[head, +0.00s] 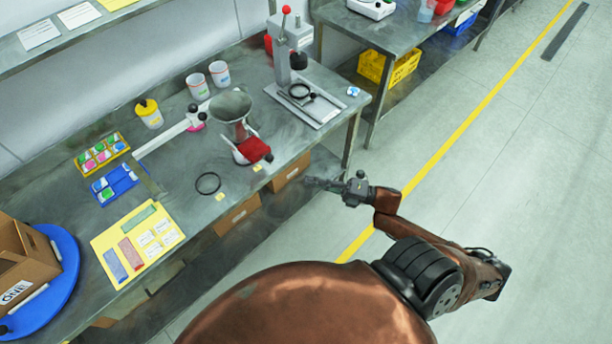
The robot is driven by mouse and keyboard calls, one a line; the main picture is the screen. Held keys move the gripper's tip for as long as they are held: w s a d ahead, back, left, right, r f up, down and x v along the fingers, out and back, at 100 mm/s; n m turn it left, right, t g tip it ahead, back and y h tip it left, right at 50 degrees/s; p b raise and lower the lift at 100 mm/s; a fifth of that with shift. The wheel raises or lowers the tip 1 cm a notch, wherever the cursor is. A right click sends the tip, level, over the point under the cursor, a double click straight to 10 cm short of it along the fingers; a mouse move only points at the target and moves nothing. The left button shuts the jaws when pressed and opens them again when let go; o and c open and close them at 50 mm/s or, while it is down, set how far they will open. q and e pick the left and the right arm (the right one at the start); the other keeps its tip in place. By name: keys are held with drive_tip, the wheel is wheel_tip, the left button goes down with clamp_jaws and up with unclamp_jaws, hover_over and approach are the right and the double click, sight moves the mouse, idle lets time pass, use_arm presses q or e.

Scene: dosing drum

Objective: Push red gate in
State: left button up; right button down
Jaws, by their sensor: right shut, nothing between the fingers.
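The red gate (254,149) is a red block at the front of the dosing drum's white base, below the grey funnel (231,106). It sits near the front edge of the grey bench (200,235). My right gripper (312,182) is shut and empty. In the picture it is to the right of and below the red gate, apart from it, past the bench's front edge. Its fingers point left. My left gripper is not in view.
A grey press (282,50) with a red knob stands behind and right of the drum. A black ring (208,183) lies left of the gate. A yellow mat (137,243), small trays and cups are further left. Cardboard boxes (237,214) sit under the bench.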

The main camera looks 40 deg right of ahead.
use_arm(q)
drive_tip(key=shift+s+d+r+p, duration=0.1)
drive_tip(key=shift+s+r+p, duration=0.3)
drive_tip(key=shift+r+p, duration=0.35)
use_arm(e)
drive_tip(key=w+a+r, duration=0.1)
drive_tip(key=w+a, duration=0.3)
drive_tip(key=w, duration=0.6)
drive_tip(key=shift+a+r, duration=0.25)
drive_tip(key=shift+r, duration=0.1)
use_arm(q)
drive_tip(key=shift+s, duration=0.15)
use_arm(e)
drive_tip(key=shift+w, duration=0.1)
